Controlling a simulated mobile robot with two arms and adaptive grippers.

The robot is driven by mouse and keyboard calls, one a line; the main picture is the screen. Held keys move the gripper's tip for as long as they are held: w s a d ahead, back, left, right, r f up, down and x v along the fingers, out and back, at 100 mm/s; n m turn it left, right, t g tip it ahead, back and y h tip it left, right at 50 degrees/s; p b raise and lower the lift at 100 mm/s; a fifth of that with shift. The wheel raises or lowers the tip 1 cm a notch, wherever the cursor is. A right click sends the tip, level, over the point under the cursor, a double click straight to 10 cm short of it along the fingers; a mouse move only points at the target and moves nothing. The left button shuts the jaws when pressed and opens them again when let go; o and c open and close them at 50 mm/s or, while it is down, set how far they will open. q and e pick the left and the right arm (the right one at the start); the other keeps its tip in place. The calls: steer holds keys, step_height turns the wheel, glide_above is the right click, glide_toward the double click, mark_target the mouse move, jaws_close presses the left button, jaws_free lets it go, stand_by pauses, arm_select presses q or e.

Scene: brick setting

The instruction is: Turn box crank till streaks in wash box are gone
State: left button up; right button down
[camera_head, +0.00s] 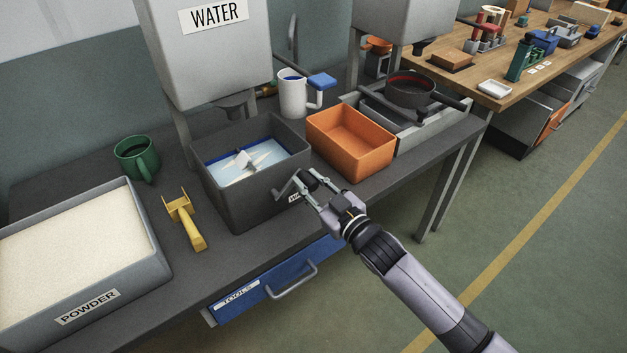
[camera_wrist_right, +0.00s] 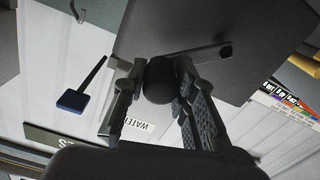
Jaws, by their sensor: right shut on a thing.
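The wash box (camera_head: 236,202) is a dark grey open box on the bench. It holds pale blue liquid (camera_head: 225,171) with whitish streaks and a light paddle (camera_head: 245,160) in it. A grey crank (camera_head: 285,187) comes out of the box's front right side. My right gripper (camera_head: 308,186) is shut on the crank's dark knob, beside the box's front right corner. In the right wrist view the dark round knob (camera_wrist_right: 161,80) sits between my right fingers (camera_wrist_right: 155,85). A label on the box front is partly hidden by the gripper. My left gripper is not in view.
An orange tray (camera_head: 352,150) stands close to the right of the wash box. A yellow scoop (camera_head: 186,220), green mug (camera_head: 137,158) and powder tray (camera_head: 160,262) stand left. A white jug (camera_head: 293,96) stands behind. A blue tools drawer (camera_head: 262,290) is below the bench edge.

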steer(key=s+a+n+p, duration=0.1)
steer(key=s+a+n, duration=0.2)
steer(key=n, duration=0.7)
steer(key=s+a+n+p, duration=0.1)
steer(key=s+a+n, duration=0.3)
steer(key=n, duration=0.7)
steer(key=shift+a+f, duration=0.3)
steer(key=shift+a, duration=1.1)
steer(key=c, duration=1.3)
jaws_free()
